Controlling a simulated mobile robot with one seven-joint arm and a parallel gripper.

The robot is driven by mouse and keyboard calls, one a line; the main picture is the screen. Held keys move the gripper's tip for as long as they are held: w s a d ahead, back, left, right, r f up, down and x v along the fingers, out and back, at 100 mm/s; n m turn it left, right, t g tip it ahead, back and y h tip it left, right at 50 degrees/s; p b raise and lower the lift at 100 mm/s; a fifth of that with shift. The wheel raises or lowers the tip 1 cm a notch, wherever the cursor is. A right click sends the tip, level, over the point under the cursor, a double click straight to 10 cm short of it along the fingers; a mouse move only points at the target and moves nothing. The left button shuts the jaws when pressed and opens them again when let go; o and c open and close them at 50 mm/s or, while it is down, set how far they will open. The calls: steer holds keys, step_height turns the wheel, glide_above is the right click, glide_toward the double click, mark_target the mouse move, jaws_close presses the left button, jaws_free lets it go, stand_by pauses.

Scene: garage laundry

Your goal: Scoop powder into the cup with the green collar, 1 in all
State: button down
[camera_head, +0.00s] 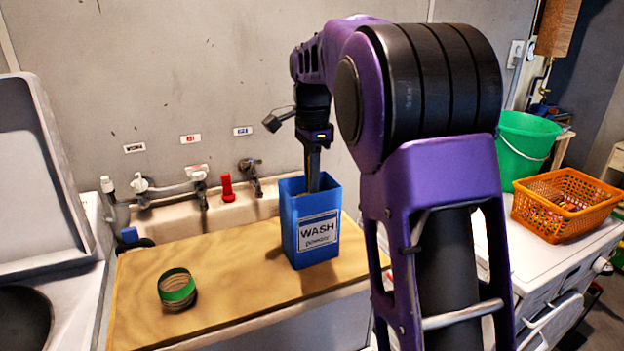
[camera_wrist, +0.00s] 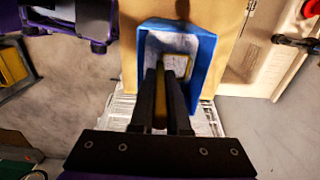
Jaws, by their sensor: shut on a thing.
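The cup with the green collar (camera_head: 177,288) stands upright on the wooden board at the front left; what is inside it cannot be made out. The blue box labelled WASH powder (camera_head: 317,240) stands open on the board, right of the cup. My gripper (camera_head: 313,184) points down into the box's mouth, its fingertips hidden behind the wall. In the wrist view, my gripper (camera_wrist: 161,74) is shut on a thin yellow handle (camera_wrist: 160,105). A yellowish part, apparently the scoop, shows inside the box against pale powder (camera_wrist: 170,45); its load is unclear.
The wooden board (camera_head: 225,272) lies over a sink with taps (camera_head: 198,174) behind. A red bottle-like thing (camera_head: 227,188) stands behind the board. A green bucket (camera_head: 525,145) and an orange basket (camera_head: 565,205) are at the right. Board space between cup and box is clear.

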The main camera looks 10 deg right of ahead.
steer(key=shift+f+b, duration=0.4)
steer(key=shift+f, duration=0.65)
stand_by(0.6)
step_height(320, 180, up, 6)
steer(key=p, duration=0.6)
steer(key=shift+r, duration=4)
